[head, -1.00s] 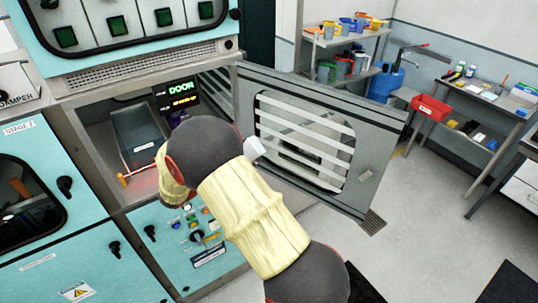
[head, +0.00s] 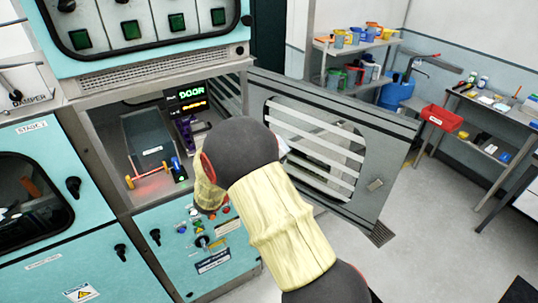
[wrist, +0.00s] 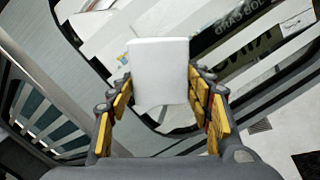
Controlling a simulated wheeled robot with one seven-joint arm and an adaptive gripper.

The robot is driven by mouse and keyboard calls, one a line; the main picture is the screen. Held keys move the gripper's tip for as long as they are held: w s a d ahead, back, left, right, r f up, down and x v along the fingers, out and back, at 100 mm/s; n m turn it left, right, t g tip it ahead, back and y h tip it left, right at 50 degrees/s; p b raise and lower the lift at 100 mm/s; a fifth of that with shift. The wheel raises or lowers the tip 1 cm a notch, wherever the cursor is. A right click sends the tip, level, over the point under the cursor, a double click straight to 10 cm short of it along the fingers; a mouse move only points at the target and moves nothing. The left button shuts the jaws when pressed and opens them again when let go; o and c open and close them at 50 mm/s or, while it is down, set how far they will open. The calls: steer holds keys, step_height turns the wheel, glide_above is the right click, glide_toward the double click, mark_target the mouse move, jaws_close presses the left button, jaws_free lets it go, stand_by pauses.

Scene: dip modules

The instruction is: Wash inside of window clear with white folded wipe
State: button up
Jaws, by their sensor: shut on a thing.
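The white folded wipe (wrist: 158,68) is held upright between the yellow-padded fingers of my gripper (wrist: 160,88). In the head view only a pale edge of the wipe (head: 282,148) shows beside my arm's dark joint, at the window's left part; my gripper is hidden there. The window (head: 335,140) is in the open grey door (head: 388,140). Broad white slanting bands cross it, with clearer gaps between. In the wrist view the wipe is in front of the window (wrist: 225,65), and dark lettering shows there. I cannot tell whether the wipe touches the pane.
The open chamber (head: 120,150) left of my arm has a lit DOOR display (head: 190,93). Shelves with colored containers (head: 350,45) and a bench with a red bin (head: 442,116) stand behind. The floor (head: 430,245) right of the door is clear.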

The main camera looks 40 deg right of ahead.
mark_target(297, 152)
steer(key=shift+w+d, duration=0.1)
steer(key=shift+d, duration=0.85)
stand_by(0.7)
steer(key=shift+s+d, duration=0.4)
steer(key=shift+s, duration=3.05)
steer(key=shift+s+d, duration=0.4)
steer(key=shift+s, duration=3)
steer(key=shift+s+d, duration=0.4)
steer(key=shift+s, duration=3.05)
steer(key=shift+b, duration=0.3)
steer(key=shift+w, duration=0.1)
steer(key=shift+w+a+b, duration=0.25)
steer(key=shift+w+b, duration=0.25)
steer(key=shift+w, duration=1.8)
steer(key=shift+w+a+b, duration=0.3)
steer(key=shift+w+b, duration=0.25)
steer(key=shift+w, duration=1.8)
steer(key=shift+w+a+b, duration=0.25)
steer(key=shift+w+b, duration=0.25)
steer(key=shift+w, duration=1.8)
